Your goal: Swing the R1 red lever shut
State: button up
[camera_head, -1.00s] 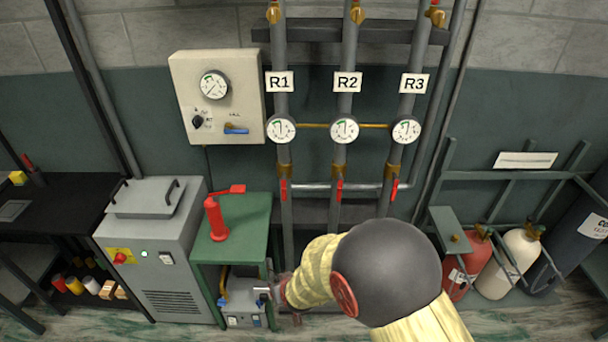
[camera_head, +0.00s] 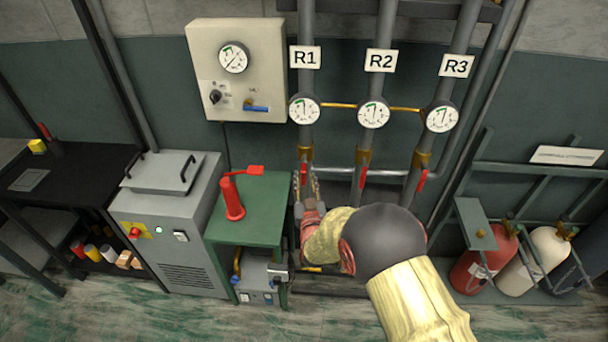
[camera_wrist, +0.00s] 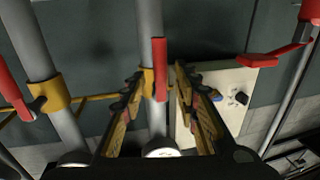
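The R1 red lever (camera_head: 304,172) hangs along the R1 pipe just below its brass valve, under the R1 gauge (camera_head: 304,109). In the wrist view the lever (camera_wrist: 159,72) lies lengthwise over the pipe, near the picture's middle. My gripper (camera_head: 308,190) is at the R1 pipe, around the height of the lever. In the wrist view my gripper (camera_wrist: 158,80) is open, one finger on each side of the pipe and lever, with gaps showing on both sides. The fingers do not appear to touch the lever.
The R2 lever (camera_head: 362,178) and R3 lever (camera_head: 421,181) are to the right. A red hand pump (camera_head: 232,198) stands on a green table (camera_head: 262,224) close to my gripper's left. A grey machine (camera_head: 170,225) is further left. Gas cylinders (camera_head: 485,258) stand at the right.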

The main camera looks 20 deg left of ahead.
aim_at(304, 175)
jog(key=shift+x, duration=1.75)
jog(key=shift+c, duration=0.5)
grip_shut()
